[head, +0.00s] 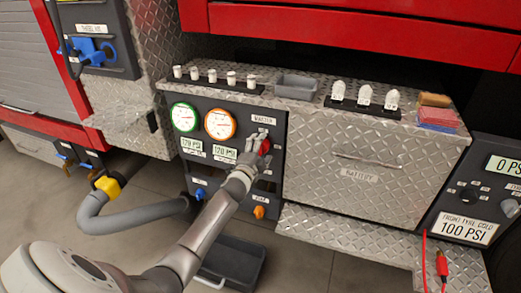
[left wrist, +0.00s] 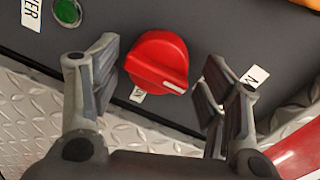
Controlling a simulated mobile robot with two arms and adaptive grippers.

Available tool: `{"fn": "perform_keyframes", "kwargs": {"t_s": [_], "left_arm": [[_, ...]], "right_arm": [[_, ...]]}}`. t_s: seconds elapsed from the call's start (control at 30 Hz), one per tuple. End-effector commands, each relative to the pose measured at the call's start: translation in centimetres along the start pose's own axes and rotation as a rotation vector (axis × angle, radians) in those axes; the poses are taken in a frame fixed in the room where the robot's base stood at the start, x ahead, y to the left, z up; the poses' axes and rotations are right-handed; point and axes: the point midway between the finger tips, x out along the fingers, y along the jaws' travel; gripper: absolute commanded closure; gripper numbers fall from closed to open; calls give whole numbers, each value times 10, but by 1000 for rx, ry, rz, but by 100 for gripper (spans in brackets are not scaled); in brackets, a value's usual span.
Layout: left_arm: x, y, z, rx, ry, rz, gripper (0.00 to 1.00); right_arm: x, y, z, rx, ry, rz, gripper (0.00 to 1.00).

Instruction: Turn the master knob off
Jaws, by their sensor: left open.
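The red master knob (head: 265,146) sits on the dark gauge panel (head: 228,165) under a "MASTER" label (head: 263,120). In the left wrist view the knob (left wrist: 157,62) shows large, with a white pointer mark at its lower right side. My left gripper (head: 254,149) is at the knob in the head view. In the left wrist view my left gripper (left wrist: 163,88) is open, one finger on each side of the knob, with visible gaps and no clear contact. The labels around the knob are partly hidden. My right gripper is not in view.
Two round gauges, green-rimmed (head: 184,117) and orange-rimmed (head: 220,124), are left of the knob. A blue valve (head: 199,194) and an orange one (head: 259,212) sit lower. A grey hose (head: 140,214) hangs at left. A diamond-plate battery drawer (head: 350,160) is at right.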

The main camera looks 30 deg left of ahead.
Motion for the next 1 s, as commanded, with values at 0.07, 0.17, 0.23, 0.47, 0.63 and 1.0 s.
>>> {"fn": "perform_keyframes", "kwargs": {"t_s": [0.07,0.17,0.23,0.47,0.63,1.0], "left_arm": [[-1,1,0,1,-1,2,32],[-6,2,0,1,-1,2,32],[-14,3,1,2,-1,3,32],[-52,2,1,2,0,3,32],[-83,2,0,1,1,3,32],[-119,0,-1,-1,1,0,32]], "right_arm": [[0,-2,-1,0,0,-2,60],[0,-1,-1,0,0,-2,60],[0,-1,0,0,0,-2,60],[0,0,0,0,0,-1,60],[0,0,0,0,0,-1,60],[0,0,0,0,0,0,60]]}}
